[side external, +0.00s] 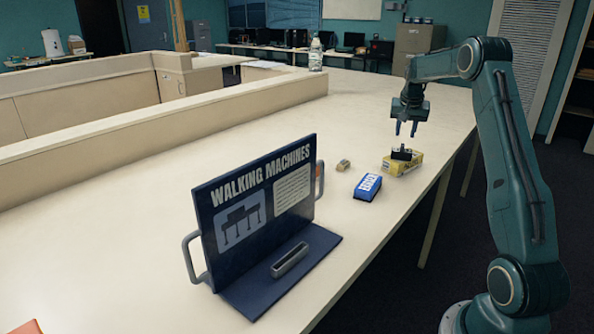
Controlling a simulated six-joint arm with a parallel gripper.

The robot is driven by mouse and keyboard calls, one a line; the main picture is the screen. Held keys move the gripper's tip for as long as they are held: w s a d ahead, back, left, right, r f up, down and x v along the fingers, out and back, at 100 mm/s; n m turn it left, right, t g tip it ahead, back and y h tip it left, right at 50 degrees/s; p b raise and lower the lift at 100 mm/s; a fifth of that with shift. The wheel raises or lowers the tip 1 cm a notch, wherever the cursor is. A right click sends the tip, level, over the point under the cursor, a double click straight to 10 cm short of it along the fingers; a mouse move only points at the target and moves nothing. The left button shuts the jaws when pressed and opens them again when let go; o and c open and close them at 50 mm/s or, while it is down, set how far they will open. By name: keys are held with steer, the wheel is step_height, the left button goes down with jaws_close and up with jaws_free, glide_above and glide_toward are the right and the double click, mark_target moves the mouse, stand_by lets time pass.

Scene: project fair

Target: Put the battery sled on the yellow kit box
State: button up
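The yellow kit box (405,168) lies on the table below my gripper. A small black piece (401,154), which looks like the battery sled, sits on top of the yellow box. It appears to rest on the box, though its underside is hidden. My gripper (405,130) hangs just above the black piece, pointing down. Its two fingers are apart with nothing seen between them, and a gap shows between the fingertips and the black piece.
A blue box (368,187) and a small tan block (343,165) lie left of the yellow box. A "Walking Machines" display board (255,205) stands at the front, with a grey tray-like piece (290,260) on its base. A bottle (316,55) stands farther back. The table's right edge is close.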

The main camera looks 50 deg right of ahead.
steer(key=v, duration=0.6)
steer(key=shift+r, duration=0.3)
steer(key=shift+a, duration=0.1)
steer(key=s+a+r+n+t+y, duration=0.1)
steer(key=a+r+n, duration=0.25)
steer(key=a, duration=0.95)
steer(key=s+a+r+n+t, duration=0.1)
steer(key=a+r+n, duration=0.3)
steer(key=a, duration=1)
steer(key=s+a+f+n+t+y, duration=0.1)
steer(key=s+a+f+n, duration=0.2)
steer(key=s+a, duration=0.6)
steer(key=s+a+f+n+y, duration=0.2)
steer(key=s+a+n, duration=0.1)
steer(key=s+a, duration=0.6)
steer(key=shift+a+f+t, duration=0.4)
steer(key=shift+a, duration=0.2)
